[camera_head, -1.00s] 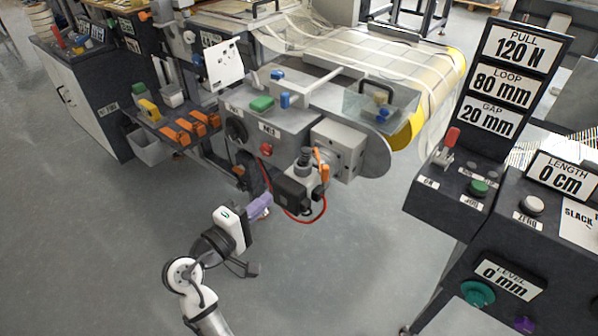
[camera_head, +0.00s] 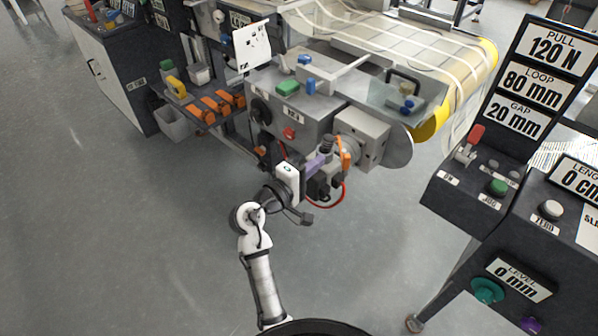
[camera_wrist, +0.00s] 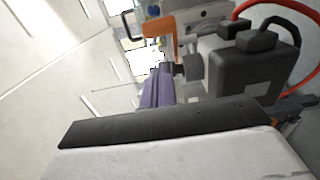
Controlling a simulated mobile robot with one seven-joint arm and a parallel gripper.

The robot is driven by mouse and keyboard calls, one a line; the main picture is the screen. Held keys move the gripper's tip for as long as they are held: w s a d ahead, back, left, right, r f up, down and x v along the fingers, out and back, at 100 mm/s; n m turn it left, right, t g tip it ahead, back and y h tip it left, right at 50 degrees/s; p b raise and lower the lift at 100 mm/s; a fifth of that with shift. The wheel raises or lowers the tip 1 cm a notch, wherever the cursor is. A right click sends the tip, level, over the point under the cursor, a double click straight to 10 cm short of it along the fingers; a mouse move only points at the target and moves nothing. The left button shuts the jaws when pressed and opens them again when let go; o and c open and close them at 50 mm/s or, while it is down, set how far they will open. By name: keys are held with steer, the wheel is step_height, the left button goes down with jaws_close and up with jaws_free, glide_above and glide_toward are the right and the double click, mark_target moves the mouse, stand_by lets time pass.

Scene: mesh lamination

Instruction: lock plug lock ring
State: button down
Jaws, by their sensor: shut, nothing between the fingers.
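My gripper, with purple fingers (camera_head: 317,163), is shut and empty at the front of the machine's connector area. In the wrist view the purple fingers (camera_wrist: 158,92) end beside a short dark grey cylinder (camera_wrist: 190,67), which may be the lock ring. I cannot tell whether they touch it. A black plug-like block (camera_wrist: 252,65) with a red cable (camera_wrist: 262,8) sits right of the fingers. In the head view my gripper partly covers this area, and the red cable (camera_head: 328,205) loops below. An orange part (camera_head: 345,156) stands close behind the fingers.
Orange clamps (camera_head: 218,104) lie on a shelf to the left. A control console (camera_head: 480,200) stands to the right. The floor in front is clear.

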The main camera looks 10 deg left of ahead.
steer(key=shift+w+d+p, duration=0.2)
steer(key=shift+d+p, duration=0.25)
steer(key=shift+d, duration=1.45)
steer(key=shift+w+d+y, duration=0.1)
steer(key=shift+d+y, duration=0.05)
steer(key=shift+y, duration=0.15)
